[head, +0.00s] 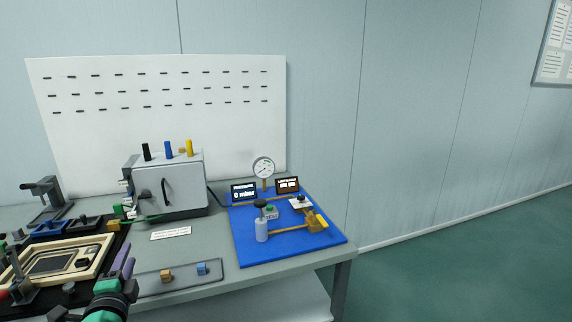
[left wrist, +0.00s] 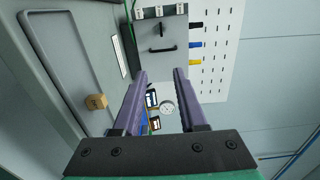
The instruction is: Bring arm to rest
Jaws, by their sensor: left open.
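My left gripper (head: 126,262) is at the lower left of the head view, above the front part of the table (head: 300,258). Its two purple fingers point up and away. In the left wrist view the gripper (left wrist: 160,74) has its fingers apart, with nothing between them. A round gauge (left wrist: 168,108) shows beyond them in the gap. My right gripper is in neither view.
A grey box (head: 185,195) with a black handle stands behind the gripper. A blue board (head: 285,245) with a gauge (head: 263,167) is to the right. A shallow tray (head: 185,285) holds two small blocks. A cream-framed fixture (head: 97,250) is at left. Floor at right is clear.

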